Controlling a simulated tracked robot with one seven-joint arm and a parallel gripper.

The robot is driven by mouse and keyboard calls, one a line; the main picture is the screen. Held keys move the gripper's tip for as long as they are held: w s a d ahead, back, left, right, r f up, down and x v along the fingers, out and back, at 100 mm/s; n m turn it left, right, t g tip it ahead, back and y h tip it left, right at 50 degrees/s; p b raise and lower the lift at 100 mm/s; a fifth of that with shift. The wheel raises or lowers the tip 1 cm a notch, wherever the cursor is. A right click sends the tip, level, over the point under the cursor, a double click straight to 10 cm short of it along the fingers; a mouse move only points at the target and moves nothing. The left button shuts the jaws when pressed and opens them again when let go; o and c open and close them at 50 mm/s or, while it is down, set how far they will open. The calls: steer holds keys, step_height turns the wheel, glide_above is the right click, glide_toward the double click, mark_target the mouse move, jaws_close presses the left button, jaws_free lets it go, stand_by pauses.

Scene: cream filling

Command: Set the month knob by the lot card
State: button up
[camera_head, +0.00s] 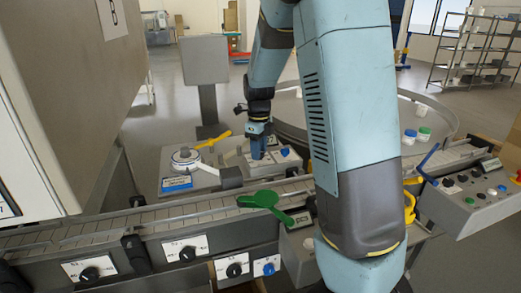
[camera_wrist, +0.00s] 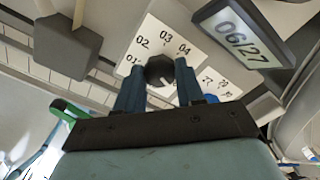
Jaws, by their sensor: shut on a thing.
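In the wrist view the black month knob (camera_wrist: 160,68) sits on a white dial plate (camera_wrist: 150,38); the numbers 01 to 04 are readable round its upper left. My gripper (camera_wrist: 158,84) has its two blue fingers on either side of the knob, shut on it. I cannot tell clearly which number the knob points to. A dark-framed card (camera_wrist: 240,38) reading 06/27 is at the upper right. In the head view my gripper (camera_head: 257,147) reaches down to the panel behind the conveyor; the knob is hidden there.
A second plate with numbers in the twenties (camera_wrist: 216,84) and a blue knob (camera_wrist: 211,98) lies close right of my fingers. In the head view a yellow lever (camera_head: 214,139) is left of my gripper, and the conveyor (camera_head: 180,214) with a green paddle (camera_head: 259,199) runs in front.

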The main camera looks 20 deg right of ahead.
steer(key=shift+w+r, duration=0.1)
steer(key=o, duration=1)
steer(key=shift+o, duration=0.2)
step_height(320, 180, up, 14)
steer(key=shift+f, duration=0.2)
stand_by(0.3)
